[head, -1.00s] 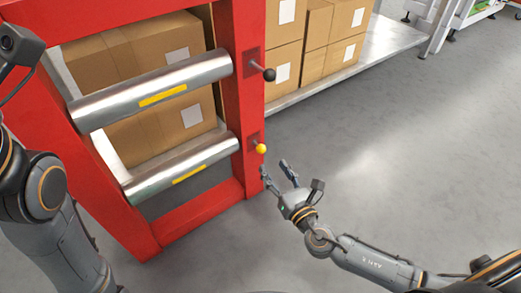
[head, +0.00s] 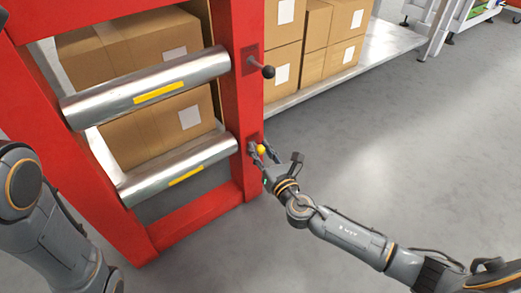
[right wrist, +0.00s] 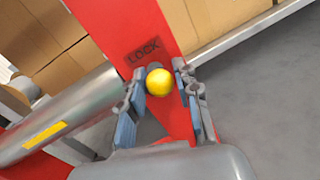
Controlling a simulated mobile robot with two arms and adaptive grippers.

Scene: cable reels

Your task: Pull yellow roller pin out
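The yellow roller pin (head: 261,149) sticks out of the red frame post (head: 240,95) beside the lower metal roller (head: 178,168). In the right wrist view the yellow ball knob (right wrist: 159,82) lies between the two fingers, below the word LOCK on the post. My right gripper (head: 262,150) is open around the knob, with a finger on each side. In the right wrist view its fingers (right wrist: 163,105) look apart from the knob, though contact is hard to tell. My left arm shows at the left edge, but its gripper is out of view.
A black-knobbed pin (head: 267,71) sticks out of the post beside the upper roller (head: 146,88). Cardboard boxes (head: 135,50) stand behind the frame, and more stand on a low shelf (head: 385,50). The grey floor to the right is clear.

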